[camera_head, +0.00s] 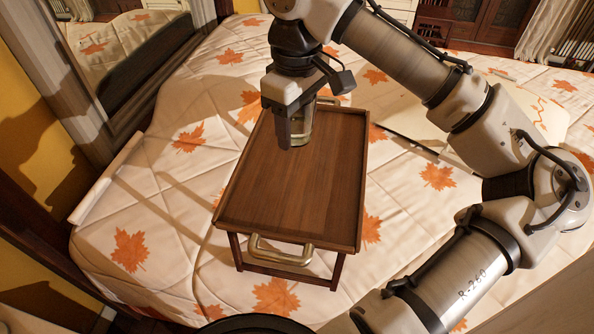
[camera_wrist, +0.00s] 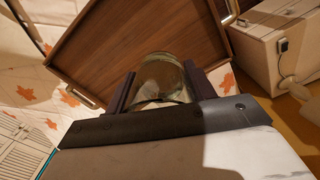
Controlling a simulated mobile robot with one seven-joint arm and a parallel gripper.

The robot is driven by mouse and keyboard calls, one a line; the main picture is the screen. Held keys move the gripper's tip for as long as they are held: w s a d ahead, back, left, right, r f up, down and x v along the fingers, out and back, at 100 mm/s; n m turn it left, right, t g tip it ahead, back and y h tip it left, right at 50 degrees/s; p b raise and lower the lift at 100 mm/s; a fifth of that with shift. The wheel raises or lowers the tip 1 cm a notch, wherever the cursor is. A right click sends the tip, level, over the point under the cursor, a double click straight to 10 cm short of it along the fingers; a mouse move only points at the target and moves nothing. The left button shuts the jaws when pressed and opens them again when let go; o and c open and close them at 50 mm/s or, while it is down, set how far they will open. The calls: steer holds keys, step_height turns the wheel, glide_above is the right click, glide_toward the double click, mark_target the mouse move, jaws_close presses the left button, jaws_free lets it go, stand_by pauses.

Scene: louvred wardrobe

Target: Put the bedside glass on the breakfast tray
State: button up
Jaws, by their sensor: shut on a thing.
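The breakfast tray (camera_head: 290,200) is a dark brown wooden tray with short legs and brass handles, standing on the bed. It fills the upper part of the wrist view (camera_wrist: 120,45). The bedside glass (camera_head: 304,122) is clear with a greyish-gold tint and sits over the far part of the tray, partly hidden by my gripper (camera_head: 291,138). I cannot tell whether its base touches the tray. In the wrist view the glass (camera_wrist: 162,75) is between the two dark fingers of my gripper (camera_wrist: 158,88), which is shut on it.
The bed (camera_head: 180,195) has a pale cover with orange maple leaves. A thin dark rod (camera_head: 412,146) lies right of the tray. A mirror in a grey frame (camera_head: 128,50) stands at the left. The wrist view shows a pale cabinet (camera_wrist: 278,42) at upper right. The tray's near part is bare.

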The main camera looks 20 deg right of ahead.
mark_target(296, 189)
step_height(296, 189, down, 14)
steer(key=shift+f+p, duration=0.15)
steer(key=shift+p, duration=0.25)
steer(key=shift+f, duration=0.15)
steer(key=o, duration=1.1)
step_height(296, 189, up, 12)
steer(key=shift+r+b, duration=0.2)
steer(key=shift+b, duration=0.4)
steer(key=shift+f, duration=0.1)
